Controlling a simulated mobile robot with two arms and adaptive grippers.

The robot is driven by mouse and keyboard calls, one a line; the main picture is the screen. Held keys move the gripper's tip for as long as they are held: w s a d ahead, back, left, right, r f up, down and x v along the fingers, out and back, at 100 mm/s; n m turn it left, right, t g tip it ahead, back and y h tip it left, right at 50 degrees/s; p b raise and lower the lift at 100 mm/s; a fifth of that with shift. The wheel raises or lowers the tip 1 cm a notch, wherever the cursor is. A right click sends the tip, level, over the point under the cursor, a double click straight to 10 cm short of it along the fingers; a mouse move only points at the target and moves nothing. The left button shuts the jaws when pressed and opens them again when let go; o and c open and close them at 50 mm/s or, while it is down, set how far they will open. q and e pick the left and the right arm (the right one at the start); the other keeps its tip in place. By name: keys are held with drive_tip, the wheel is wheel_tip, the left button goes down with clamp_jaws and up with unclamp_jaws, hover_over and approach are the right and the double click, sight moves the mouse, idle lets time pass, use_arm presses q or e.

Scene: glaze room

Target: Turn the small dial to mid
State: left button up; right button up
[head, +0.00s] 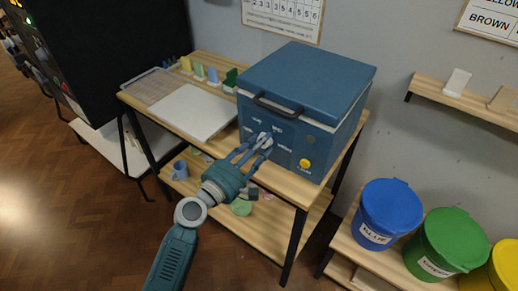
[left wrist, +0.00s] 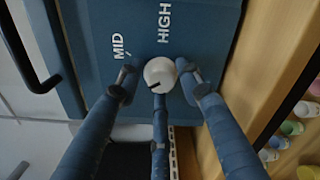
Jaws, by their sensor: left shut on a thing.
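The small dial (left wrist: 160,72) is a round white knob on the front of a blue box-shaped kiln (head: 337,137). In the left wrist view its dark mark lies at the lower left of the knob. The label MID (left wrist: 118,46) is up and left of the knob, and HIGH (left wrist: 164,22) is above it. My left gripper (head: 260,144) is shut on the dial, with fingers on both sides and one below in the left wrist view (left wrist: 159,80). In the head view the fingers hide much of the dial. My right gripper is not in view.
A black bar handle (head: 278,105) sticks out above the dial, and a yellow button (head: 305,163) is to its right. The kiln stands on a wooden table (head: 222,146) beside a white board (head: 193,112). Lidded buckets, including a blue one (head: 385,207), stand at right.

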use_arm(q)
drive_tip(key=m+b, duration=0.1)
drive_tip(key=m, duration=0.2)
drive_tip(key=shift+d, duration=0.15)
drive_tip(key=m+b, duration=0.1)
drive_tip(key=m, duration=0.2)
drive_tip(key=shift+s+m, duration=0.1)
drive_tip(key=shift+m, duration=0.2)
drive_tip(key=m, duration=0.3)
drive_tip(key=shift+f+b, duration=0.1)
drive_tip(key=shift+b, duration=0.25)
drive_tip(key=shift+f+m, duration=0.2)
drive_tip(key=shift+m, duration=1.4)
drive_tip(key=shift+s, duration=0.1)
